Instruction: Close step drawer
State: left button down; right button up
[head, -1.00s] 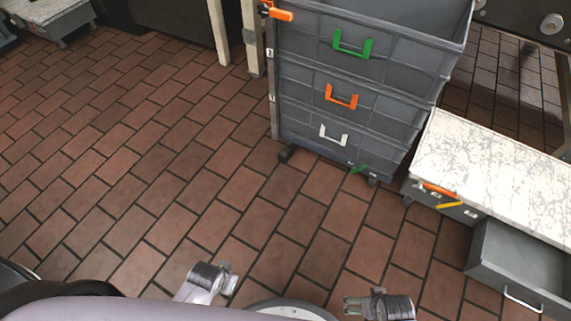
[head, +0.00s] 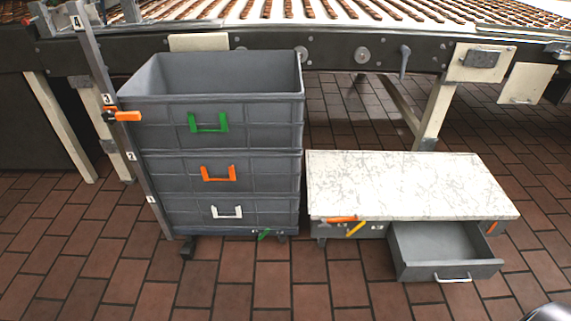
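The step (head: 400,180) is a low grey unit with a worn white top, on the floor right of centre. Its drawer (head: 425,270) is grey, empty inside and pulled out toward me at the right part of the step's front. The drawer has a pale bar handle (head: 453,279) on its front face. Nothing touches the drawer. Neither of my grippers shows now; only a small dark piece, likely part of my arm, shows at the bottom right corner.
A stack of grey crates (head: 215,130) with green, orange and white handles stands left of the step on casters. A conveyor (head: 340,55) runs behind both. Orange and yellow handles (head: 355,229) show on the step's front left. The brick floor in front is clear.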

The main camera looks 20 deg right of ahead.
aim_at(448, 251)
jog(key=z, duration=2.15)
